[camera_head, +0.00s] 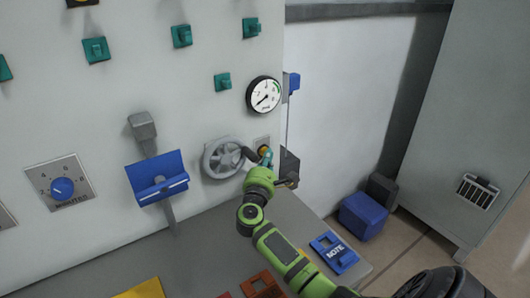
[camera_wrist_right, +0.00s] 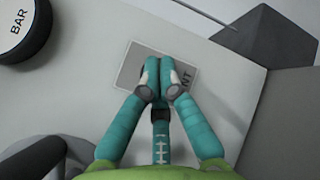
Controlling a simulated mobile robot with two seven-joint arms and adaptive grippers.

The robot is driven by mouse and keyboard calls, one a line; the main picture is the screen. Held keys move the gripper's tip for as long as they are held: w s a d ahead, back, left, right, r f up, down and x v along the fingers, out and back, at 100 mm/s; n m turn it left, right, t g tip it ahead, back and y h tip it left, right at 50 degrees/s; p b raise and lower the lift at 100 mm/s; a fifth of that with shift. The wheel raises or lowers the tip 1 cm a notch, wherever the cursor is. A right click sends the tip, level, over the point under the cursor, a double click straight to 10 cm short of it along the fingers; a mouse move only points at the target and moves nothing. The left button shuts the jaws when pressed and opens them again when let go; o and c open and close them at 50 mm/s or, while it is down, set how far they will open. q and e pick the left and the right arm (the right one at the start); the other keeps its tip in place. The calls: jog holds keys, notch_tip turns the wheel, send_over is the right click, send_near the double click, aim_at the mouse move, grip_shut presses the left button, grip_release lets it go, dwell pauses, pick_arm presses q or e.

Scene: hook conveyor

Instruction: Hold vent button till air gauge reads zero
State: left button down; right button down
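The vent button (camera_head: 264,150) shows as a yellow-rimmed round spot on a small plate on the light wall panel. In the right wrist view, the grey plate (camera_wrist_right: 135,68) carries letters ending in "NT", and my fingers hide the button. My right gripper (camera_wrist_right: 159,88) has its teal fingertips together in front of the plate; it also shows in the head view (camera_head: 266,158). I cannot tell whether the tips touch or press the button. The round white air gauge (camera_head: 263,95) sits above, its needle pointing lower left; its numbers are too small to read. My left gripper is out of view.
A grey handwheel (camera_head: 223,158) is just left of the button. A blue tray (camera_head: 158,178) and a minutes dial (camera_head: 62,188) are further left. A grey ledge (camera_head: 205,225) runs below, with a blue note holder (camera_head: 334,253) on its right end.

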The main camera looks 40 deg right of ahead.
jog(key=shift+s+a, duration=0.1)
jog(key=shift+s, duration=0.55)
jog(key=s, duration=0.1)
jog(key=s+p, duration=0.1)
jog(key=s, duration=0.3)
jog(key=shift+a+p, duration=0.25)
jog(key=shift+p, duration=0.05)
